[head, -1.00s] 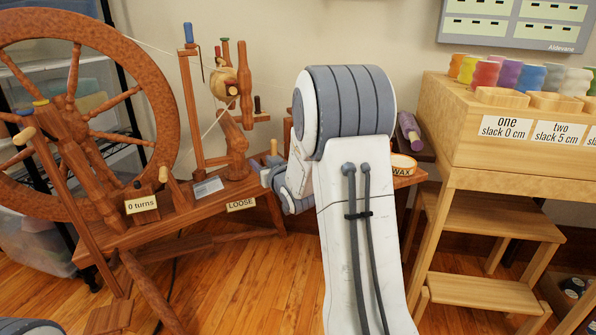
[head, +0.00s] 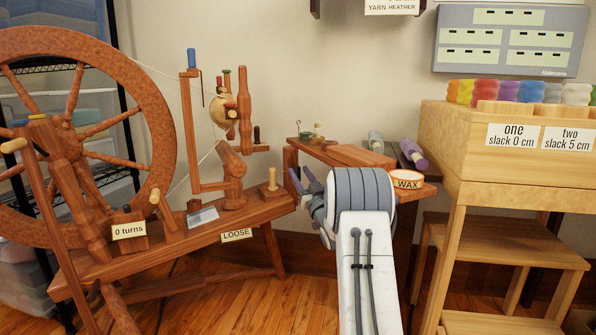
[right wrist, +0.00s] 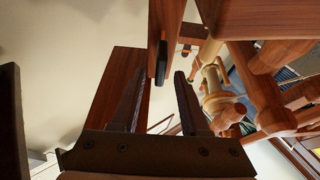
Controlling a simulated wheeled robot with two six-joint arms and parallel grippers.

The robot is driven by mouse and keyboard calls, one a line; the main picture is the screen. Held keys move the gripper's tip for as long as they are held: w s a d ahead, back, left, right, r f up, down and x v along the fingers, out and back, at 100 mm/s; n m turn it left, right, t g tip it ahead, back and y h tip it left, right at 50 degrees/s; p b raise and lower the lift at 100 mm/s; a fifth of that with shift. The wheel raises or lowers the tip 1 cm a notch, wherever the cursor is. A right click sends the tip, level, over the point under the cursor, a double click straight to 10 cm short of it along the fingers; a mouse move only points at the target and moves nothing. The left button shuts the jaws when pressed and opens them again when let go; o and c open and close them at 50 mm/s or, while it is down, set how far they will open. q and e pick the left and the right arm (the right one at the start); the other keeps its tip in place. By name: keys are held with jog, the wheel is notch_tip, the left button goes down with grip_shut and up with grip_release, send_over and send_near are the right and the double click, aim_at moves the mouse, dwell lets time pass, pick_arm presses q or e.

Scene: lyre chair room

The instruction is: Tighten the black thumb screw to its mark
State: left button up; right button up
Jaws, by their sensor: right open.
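The spinning wheel's bench (head: 180,243) carries a post with a short horizontal arm. A small dark knob (head: 257,134) stands on that arm and looks like the thumb screw; its mark is too small to make out. A card reading LOOSE (head: 236,235) is on the bench's front edge. My right gripper (head: 303,179) is open and empty at the bench's right end, below and right of the knob, apart from it. In the right wrist view its two fingers (right wrist: 158,100) are apart, with wooden parts beyond. Dark pieces (right wrist: 162,62) show there; I cannot tell if one is the screw.
The large wheel (head: 160,120) and a card reading 0 turns (head: 129,230) are at left. A wooden stand (head: 500,170) with coloured spools is at right.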

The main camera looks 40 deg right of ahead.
jog(key=shift+p+x, duration=0.3)
jog(key=shift+x, duration=0.8)
grip_shut()
